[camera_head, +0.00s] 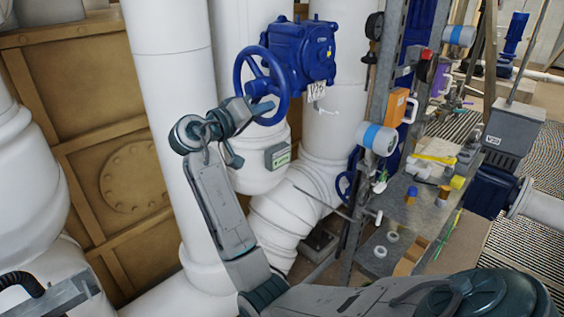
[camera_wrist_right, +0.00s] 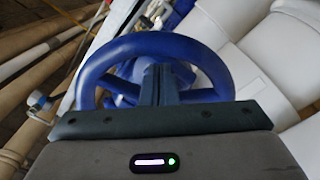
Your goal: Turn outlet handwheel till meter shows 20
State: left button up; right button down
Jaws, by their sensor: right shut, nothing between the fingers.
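The blue handwheel (camera_head: 284,92) stands on a blue gearbox (camera_head: 305,50) on a white pipe in the head view. It fills the upper middle of the right wrist view (camera_wrist_right: 150,42). My right gripper (camera_head: 264,107) is shut and empty, with its fingertips at the lower part of the wheel. In the right wrist view the shut fingers (camera_wrist_right: 157,85) overlap the wheel's open middle; I cannot tell if they touch it. A small grey-green meter box (camera_head: 278,155) sits below the wheel; its reading is too small to read. My left gripper does not show.
A metal shelf (camera_head: 375,262) with tools and small parts stands right of the wheel. Thick white pipes (camera_head: 172,100) and a brown panelled wall (camera_head: 85,90) are at left. Another blue wheel (camera_head: 345,185) is partly hidden behind the shelf post.

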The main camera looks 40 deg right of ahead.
aim_at(273, 93)
jog(key=shift+s+r, duration=0.45)
jog(key=shift+s, duration=0.15)
jog(key=shift+r, duration=0.1)
jog(key=shift+s+r+p, duration=0.3)
jog(key=shift+r+p, duration=0.25)
jog(key=shift+r, duration=0.1)
jog(key=shift+d, duration=0.1)
jog(key=shift+s+r+p, duration=0.15)
jog(key=shift+r+p, duration=0.4)
jog(key=shift+r, duration=0.35)
jog(key=shift+s, duration=0.15)
jog(key=shift+w+r+p, duration=0.25)
jog(key=shift+r+p, duration=0.1)
jog(key=shift+r, duration=0.5)
